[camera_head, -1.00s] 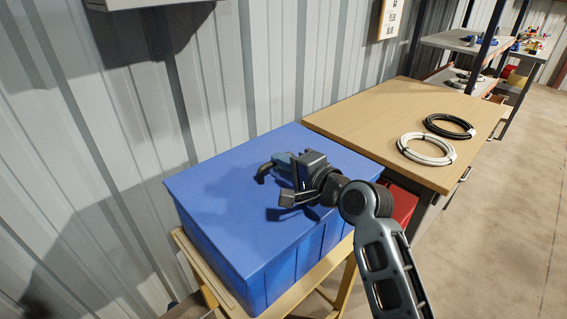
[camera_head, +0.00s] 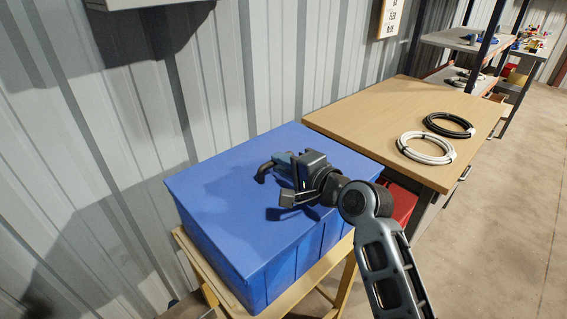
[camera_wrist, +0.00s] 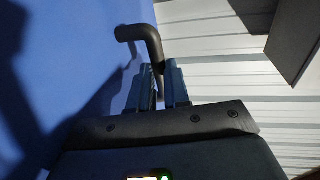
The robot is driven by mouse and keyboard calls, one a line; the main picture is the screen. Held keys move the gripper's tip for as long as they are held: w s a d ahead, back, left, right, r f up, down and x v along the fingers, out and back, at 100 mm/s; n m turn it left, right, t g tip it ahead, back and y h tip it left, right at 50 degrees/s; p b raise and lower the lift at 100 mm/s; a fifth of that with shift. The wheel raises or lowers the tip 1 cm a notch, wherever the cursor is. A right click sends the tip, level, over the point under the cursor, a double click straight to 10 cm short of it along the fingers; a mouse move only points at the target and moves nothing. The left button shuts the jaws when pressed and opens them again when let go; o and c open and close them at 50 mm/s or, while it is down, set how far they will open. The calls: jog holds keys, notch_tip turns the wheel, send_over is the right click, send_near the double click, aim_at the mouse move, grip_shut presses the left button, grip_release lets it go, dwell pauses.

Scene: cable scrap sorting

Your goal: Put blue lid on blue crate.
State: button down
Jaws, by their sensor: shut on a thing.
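The blue lid (camera_head: 225,206) lies flat over the top of the blue crate (camera_head: 292,272), and its edges line up closely with the crate's walls. A dark bent handle (camera_head: 265,170) stands up from the lid; it also shows in the wrist view (camera_wrist: 146,38). My gripper (camera_head: 277,166) is low over the lid and shut on the handle. In the wrist view, my gripper's fingers (camera_wrist: 164,82) close around the lower part of the handle. The inside of the crate is hidden under the lid.
The crate stands on a wooden-topped stand (camera_head: 200,275) beside a corrugated metal wall (camera_head: 280,70). A wooden table (camera_head: 385,115) with a black cable coil (camera_head: 448,125) and a white cable coil (camera_head: 426,148) is to the right. A red container (camera_head: 402,202) is partly hidden behind my arm.

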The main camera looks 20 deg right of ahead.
jog(key=c, duration=1)
grip_release()
jog(key=shift+f, duration=0.1)
